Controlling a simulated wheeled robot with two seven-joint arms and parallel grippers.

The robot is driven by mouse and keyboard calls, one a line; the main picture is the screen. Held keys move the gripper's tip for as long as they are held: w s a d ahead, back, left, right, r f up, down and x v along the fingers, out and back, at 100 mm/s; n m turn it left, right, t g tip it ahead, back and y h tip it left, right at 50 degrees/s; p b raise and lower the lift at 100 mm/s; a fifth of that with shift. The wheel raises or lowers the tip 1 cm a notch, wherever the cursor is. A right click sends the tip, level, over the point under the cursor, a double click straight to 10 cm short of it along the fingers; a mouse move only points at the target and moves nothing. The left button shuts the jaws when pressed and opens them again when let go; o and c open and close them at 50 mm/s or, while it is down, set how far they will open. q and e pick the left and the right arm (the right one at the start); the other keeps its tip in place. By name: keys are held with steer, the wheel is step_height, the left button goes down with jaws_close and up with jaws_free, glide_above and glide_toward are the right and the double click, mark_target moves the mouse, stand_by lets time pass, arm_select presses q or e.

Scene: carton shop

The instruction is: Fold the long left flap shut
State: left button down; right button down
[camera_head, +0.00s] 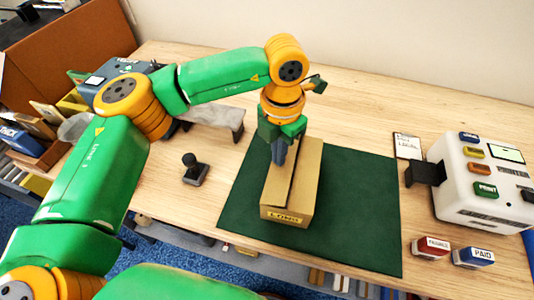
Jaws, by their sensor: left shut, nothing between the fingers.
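A small brown carton (304,190) stands on the dark green mat (360,205), with a yellow label on its near end. Its long left flap (277,192) lies over the left part of the top and looks about flat. A narrow dark seam runs along its right side, next to the right part of the top. My left gripper (279,155) points down over the far part of the left flap, its fingers shut and empty. Its tips are at or just above the cardboard; I cannot tell if they touch. The gripper hides the carton's far left corner. My right gripper is not in view.
A black-handled stamp (194,170) stands left of the mat. A white label printer (480,180) is at the right, with red (431,248) and blue (473,257) stamp blocks before it. The mat's right half is clear. A large brown box (75,48) is at the far left.

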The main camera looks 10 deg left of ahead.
arm_select(q)
steer(key=shift+d+f, duration=0.2)
steer(key=shift+d, duration=0.1)
step_height(320, 180, up, 7)
steer(key=p, duration=0.4)
steer(key=shift+p, duration=0.3)
